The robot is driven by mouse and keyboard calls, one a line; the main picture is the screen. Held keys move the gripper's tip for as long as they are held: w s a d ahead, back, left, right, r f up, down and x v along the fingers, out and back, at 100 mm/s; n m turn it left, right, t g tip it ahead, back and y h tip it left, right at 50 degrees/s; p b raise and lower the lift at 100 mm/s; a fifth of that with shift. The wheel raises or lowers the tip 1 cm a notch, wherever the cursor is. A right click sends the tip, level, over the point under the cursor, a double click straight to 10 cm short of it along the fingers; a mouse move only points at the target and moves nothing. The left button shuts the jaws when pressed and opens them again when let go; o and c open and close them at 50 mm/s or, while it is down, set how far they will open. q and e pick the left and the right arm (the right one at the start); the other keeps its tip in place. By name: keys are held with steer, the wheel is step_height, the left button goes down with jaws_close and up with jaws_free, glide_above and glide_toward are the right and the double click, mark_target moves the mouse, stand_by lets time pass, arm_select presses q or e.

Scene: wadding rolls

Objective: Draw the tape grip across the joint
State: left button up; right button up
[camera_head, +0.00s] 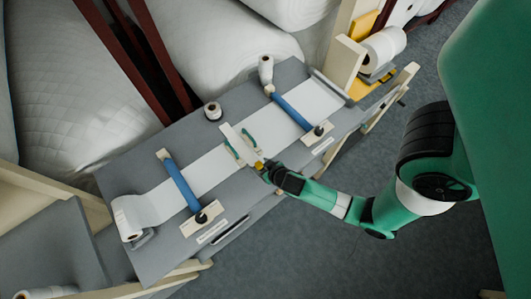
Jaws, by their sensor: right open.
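Two white wadding strips lie along the grey table, a left one (168,199) and a right one (305,98). They come together near the middle, under a pale narrow strip (236,143). Two small green curved pieces (248,136) lie beside this pale strip; which part is the tape grip I cannot tell for certain. My right gripper (261,166) is open at the near end of the pale strip, by a small yellow piece (258,164). Whether they touch is unclear. My left gripper is out of view.
Blue clamp bars (181,187) and (292,112) cross the strips on either side. A wadding roll (128,217) sits at the table's left end. Small white rolls (213,111) and (266,70) stand along the back edge. Large white bales (75,75) fill the space behind.

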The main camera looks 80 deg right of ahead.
steer(key=p+v, duration=0.1)
steer(key=v, duration=0.9)
